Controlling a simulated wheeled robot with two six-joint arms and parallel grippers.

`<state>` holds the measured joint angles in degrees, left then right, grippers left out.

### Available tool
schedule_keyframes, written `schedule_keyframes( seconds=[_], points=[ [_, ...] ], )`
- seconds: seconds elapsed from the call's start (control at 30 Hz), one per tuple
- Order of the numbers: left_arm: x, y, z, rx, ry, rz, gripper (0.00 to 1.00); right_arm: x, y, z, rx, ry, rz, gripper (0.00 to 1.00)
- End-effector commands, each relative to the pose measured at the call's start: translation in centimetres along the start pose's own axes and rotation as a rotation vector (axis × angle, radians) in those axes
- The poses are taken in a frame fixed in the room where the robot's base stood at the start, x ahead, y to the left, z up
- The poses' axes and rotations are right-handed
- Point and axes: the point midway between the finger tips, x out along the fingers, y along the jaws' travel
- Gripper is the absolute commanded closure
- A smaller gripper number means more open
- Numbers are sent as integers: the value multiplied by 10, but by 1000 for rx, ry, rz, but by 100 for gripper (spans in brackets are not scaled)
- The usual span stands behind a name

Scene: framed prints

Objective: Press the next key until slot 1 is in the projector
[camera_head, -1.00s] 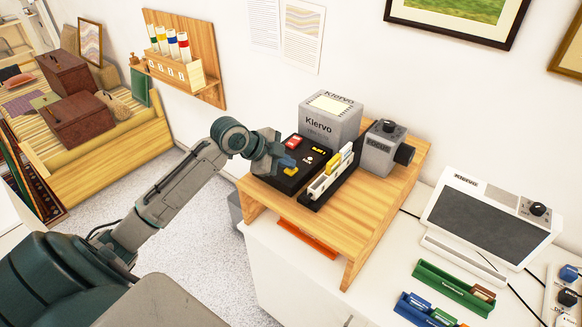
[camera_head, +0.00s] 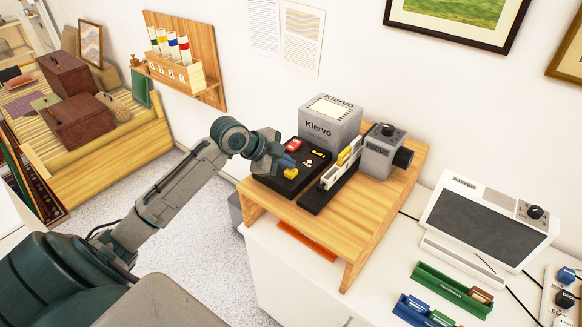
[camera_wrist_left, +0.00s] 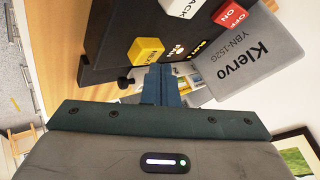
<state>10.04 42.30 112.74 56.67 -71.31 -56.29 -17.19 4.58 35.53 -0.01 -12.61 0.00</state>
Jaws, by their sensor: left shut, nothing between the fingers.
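The projector (camera_head: 330,122) is a grey Klervo box on a wooden stand. In front of it is a black key panel (camera_head: 268,181) with a red ON/OFF key (camera_head: 293,145), a white BACK key and a yellow key (camera_head: 290,173). The wrist view shows the yellow key (camera_wrist_left: 146,50), its label hard to read, and the white BACK key (camera_wrist_left: 184,7). A small yellow slot display (camera_head: 318,154) is unreadable. My left gripper (camera_head: 285,162) is shut and empty beside the yellow key; I cannot tell contact. Its fingers (camera_wrist_left: 160,80) show in the wrist view.
A grey focus unit (camera_head: 382,152) stands right of the tray on the wooden stand (camera_head: 368,232). A Klervo light panel (camera_head: 490,215) and green (camera_head: 452,288) and blue slide holders lie on the white table. A wall rack (camera_head: 176,72) hangs behind my left arm.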

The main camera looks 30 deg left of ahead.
Motion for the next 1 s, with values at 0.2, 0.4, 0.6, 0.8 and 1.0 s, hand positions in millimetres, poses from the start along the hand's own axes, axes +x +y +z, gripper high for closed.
schedule_keyframes(
  seconds=[0.2, 0.4, 0.6, 0.8, 1.0],
  points=[
    [-6, -4, -4, 0, 0, 0, 100, -7, 0, -1, 0, 0, 0, 40],
    [-6, -4, -4, 0, 0, -1, 100, -6, 0, -1, 0, 0, 0, 40],
    [-12, -9, -9, 1, 0, -1, 100, -14, 1, -2, 0, 0, 0, 40],
    [-27, -20, -19, 1, 0, -1, 100, -32, 2, -3, 0, 0, 0, 40],
    [-40, -29, -29, 0, 0, -1, 100, -47, 4, -5, 0, 0, 0, 40]
  ],
)
